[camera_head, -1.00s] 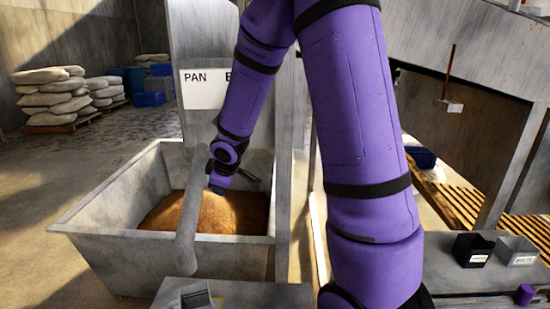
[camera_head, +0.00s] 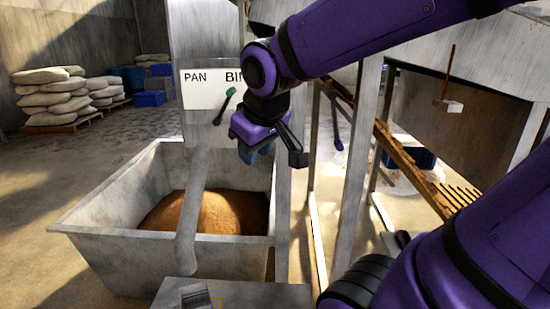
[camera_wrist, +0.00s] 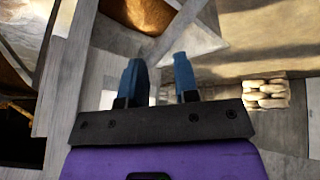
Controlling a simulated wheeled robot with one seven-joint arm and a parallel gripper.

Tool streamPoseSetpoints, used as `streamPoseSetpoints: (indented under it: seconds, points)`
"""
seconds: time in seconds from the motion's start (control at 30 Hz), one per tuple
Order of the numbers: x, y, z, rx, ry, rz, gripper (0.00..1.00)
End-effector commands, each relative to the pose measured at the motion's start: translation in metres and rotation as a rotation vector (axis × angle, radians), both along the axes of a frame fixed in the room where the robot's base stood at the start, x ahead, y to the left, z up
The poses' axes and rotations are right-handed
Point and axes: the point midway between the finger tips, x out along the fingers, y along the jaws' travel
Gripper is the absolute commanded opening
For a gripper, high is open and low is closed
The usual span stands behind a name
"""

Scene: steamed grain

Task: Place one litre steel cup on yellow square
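A grey metal object, possibly the steel cup (camera_head: 195,297), stands on a grey ledge at the bottom of the head view, cut off by the frame edge. Just right of it, part of a thin yellow outline (camera_head: 219,302) shows on the ledge, likely the yellow square. My gripper (camera_head: 262,153) is raised in front of the post with the sign, above the bin's right rear side and well away from the ledge. In the wrist view, its two blue fingers (camera_wrist: 160,63) are apart with nothing between them. No cup is recognisable in the wrist view.
A grey bin (camera_head: 110,205) holds a brown grain heap (camera_head: 225,212), with a grey pipe (camera_head: 192,205) crossing in front. A post with a white sign (camera_head: 203,90) stands behind it. Stacked sacks (camera_head: 55,95) are far left. My arm covers the right foreground.

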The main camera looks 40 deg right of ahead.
Motion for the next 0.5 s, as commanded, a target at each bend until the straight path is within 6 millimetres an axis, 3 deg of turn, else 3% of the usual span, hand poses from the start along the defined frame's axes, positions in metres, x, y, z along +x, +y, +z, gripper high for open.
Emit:
streamPoseSetpoints:
  seconds: [0.1, 0.23, 0.5]
  points:
    - [-0.031, 0.009, 0.01, 0.059, -0.006, -0.029, 0.29]
    - [-0.059, 0.018, 0.015, 0.118, -0.002, -0.049, 0.29]
    - [-0.086, 0.027, 0.017, 0.179, 0.007, -0.064, 0.29]
